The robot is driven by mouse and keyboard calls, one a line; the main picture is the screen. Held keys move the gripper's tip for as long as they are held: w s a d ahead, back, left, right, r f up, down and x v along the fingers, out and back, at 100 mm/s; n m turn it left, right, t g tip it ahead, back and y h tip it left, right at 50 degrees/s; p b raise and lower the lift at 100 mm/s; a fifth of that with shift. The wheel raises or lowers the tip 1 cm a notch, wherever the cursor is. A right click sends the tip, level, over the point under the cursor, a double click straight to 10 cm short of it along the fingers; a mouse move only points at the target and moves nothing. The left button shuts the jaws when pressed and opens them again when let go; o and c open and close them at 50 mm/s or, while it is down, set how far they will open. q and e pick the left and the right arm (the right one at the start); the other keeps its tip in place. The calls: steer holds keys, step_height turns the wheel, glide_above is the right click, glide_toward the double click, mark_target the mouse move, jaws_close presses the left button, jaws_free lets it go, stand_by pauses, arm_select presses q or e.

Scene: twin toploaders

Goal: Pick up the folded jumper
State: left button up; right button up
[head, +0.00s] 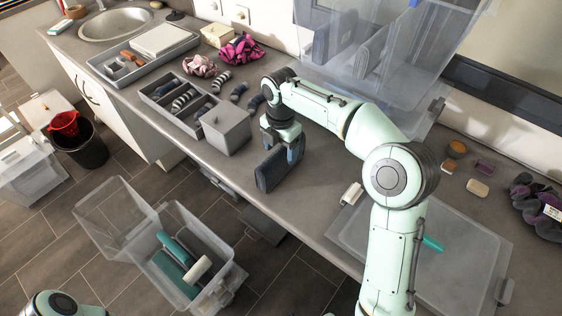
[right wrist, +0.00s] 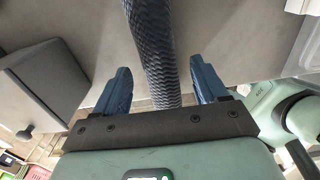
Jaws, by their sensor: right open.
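The folded jumper (head: 271,172) is a dark grey-blue, slim bundle standing on its edge on the grey counter, near the front edge. My right gripper (head: 283,142) is above it, pointing down, with its fingers at the jumper's upper part. In the right wrist view, the jumper (right wrist: 148,30) shows as a knitted strip running between the two blue fingers of the right gripper (right wrist: 160,75). The fingers are open, with a gap on each side of the jumper. My left gripper is out of view.
A grey lidded box (head: 227,128) stands just left of the jumper, beside a divided tray (head: 168,119) of rolled socks. A large clear bin (head: 400,75) stands behind. A clear lid (head: 455,250) lies on the right. An open clear bin (head: 190,235) is on the floor.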

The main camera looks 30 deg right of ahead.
step_height(320, 180, down, 3)
steer(key=shift+s+d+r, duration=0.1)
steer(key=shift+r, duration=0.05)
steer(key=c, duration=1.3)
steer(key=shift+r, duration=0.1)
